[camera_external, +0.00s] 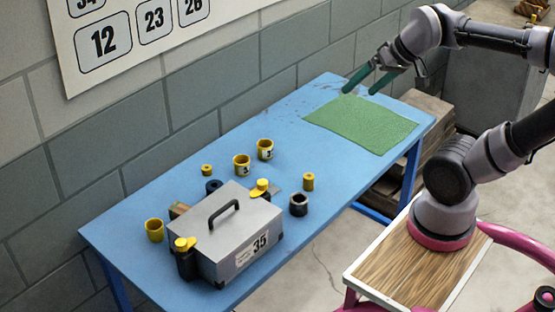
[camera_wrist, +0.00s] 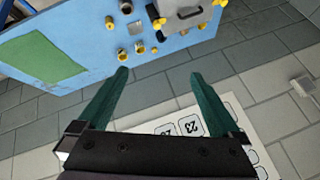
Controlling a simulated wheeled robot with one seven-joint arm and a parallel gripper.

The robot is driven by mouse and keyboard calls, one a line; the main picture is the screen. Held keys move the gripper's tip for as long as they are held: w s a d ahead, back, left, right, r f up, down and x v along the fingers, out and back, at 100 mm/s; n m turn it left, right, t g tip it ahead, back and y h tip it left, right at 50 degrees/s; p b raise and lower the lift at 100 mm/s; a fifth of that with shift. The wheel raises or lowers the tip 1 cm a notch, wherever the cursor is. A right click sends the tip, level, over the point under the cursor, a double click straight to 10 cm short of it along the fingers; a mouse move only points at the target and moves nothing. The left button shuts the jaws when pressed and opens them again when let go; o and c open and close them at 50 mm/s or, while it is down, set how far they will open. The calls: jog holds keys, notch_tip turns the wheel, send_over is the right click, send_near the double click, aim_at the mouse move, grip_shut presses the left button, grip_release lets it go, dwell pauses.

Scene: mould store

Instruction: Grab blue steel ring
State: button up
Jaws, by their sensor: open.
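A dark, blue-looking ring (camera_external: 213,187) lies on the blue table (camera_external: 330,95), close behind the grey box, which partly hides it. A second dark ring (camera_external: 298,204), greyer and with an angular hole, stands to the right of the box near the front edge. My gripper (camera_external: 359,91) is open and empty above the far right part of the table, near the green mat, well away from both rings. In the wrist view its green fingers (camera_wrist: 160,76) are spread with nothing between them.
The grey box (camera_external: 225,232) with a black handle and yellow-topped clamps stands at the near left. Yellow cups (camera_external: 265,149) and small yellow cylinders (camera_external: 308,181) stand around it. The green mat (camera_external: 362,124) is bare. A block wall with a number chart (camera_external: 140,25) runs behind.

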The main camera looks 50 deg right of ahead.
dwell(0.3)
jog(key=m+g+y, duration=0.2)
jog(key=m+y, duration=0.8)
jog(key=m, duration=0.9)
send_over(205, 193)
jog(key=s+d, duration=0.6)
jog(key=d, duration=0.2)
notch_tip(205, 193, down, 46)
jog(key=shift+a+r, duration=0.1)
jog(key=shift+t, duration=0.3)
jog(key=x, duration=1)
jog(key=shift+s+a, duration=0.15)
jog(key=shift+a, duration=0.3)
grip_shut()
